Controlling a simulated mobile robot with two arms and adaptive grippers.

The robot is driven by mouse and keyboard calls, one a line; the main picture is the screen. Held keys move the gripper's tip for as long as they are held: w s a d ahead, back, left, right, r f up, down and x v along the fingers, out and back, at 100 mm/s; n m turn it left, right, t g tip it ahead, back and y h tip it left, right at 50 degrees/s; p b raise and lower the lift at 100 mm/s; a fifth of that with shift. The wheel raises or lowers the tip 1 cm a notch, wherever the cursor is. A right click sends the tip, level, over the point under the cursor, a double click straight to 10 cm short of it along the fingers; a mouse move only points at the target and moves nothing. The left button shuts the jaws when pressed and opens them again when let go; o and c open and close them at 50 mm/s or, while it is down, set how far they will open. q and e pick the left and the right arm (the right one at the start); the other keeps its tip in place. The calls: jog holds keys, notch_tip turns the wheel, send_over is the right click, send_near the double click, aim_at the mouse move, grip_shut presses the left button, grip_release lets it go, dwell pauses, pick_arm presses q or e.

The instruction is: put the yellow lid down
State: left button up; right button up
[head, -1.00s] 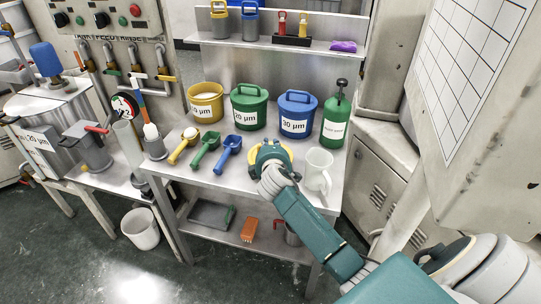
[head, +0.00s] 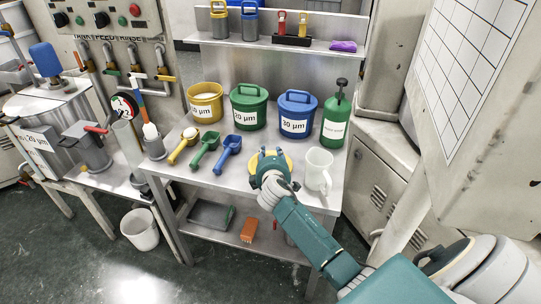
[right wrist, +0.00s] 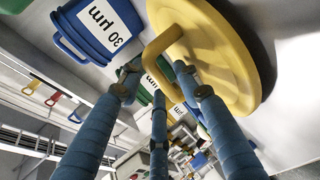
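The yellow lid (head: 287,165) appears to lie flat on the metal bench top, in front of the blue bucket; my gripper covers much of it in the head view. In the right wrist view the lid (right wrist: 225,50) shows as a round disc with a loop handle. My right gripper (head: 270,158) is at the lid. Its fingers (right wrist: 163,72) stand apart on either side of the handle and look open, with a gap. Exact contact is hard to tell. The yellow bucket (head: 205,92) stands uncovered at the back left. My left gripper is not in view.
The green bucket (head: 248,107), blue bucket (head: 297,112) and green bottle (head: 336,122) stand behind. A white mug (head: 318,169) is close on the right. Yellow, green (head: 205,148) and blue (head: 229,154) scoops lie to the left.

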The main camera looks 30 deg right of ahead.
jog(key=shift+r, duration=0.1)
jog(key=shift+s+a, duration=0.1)
jog(key=v, duration=1.1)
jog(key=shift+s+a+r, duration=0.2)
jog(key=shift+s+r, duration=0.05)
jog(key=shift+s, duration=0.05)
jog(key=s+a+f+m+y, duration=0.35)
jog(key=a+f+y, duration=0.35)
jog(key=a+f, duration=0.9)
jog(key=s+f+m+g, duration=0.1)
jog(key=s+f+g, duration=0.2)
jog(key=s+f, duration=0.6)
jog(key=s+f+g, duration=0.2)
jog(key=s+f, duration=0.4)
jog(key=f, duration=0.8)
jog(key=s+d+f+m+g, duration=0.1)
jog(key=s+f, duration=0.4)
jog(key=s, duration=0.5)
jog(key=s+f+m+g, duration=0.1)
jog(key=s+f+g, duration=0.2)
jog(key=s, duration=0.8)
jog(key=s+d+f+m+g, duration=0.1)
jog(key=s+f+g, duration=0.1)
jog(key=s+f, duration=0.5)
jog(key=s, duration=0.3)
jog(key=shift+s+d, duration=0.25)
jog(key=shift+d, duration=0.05)
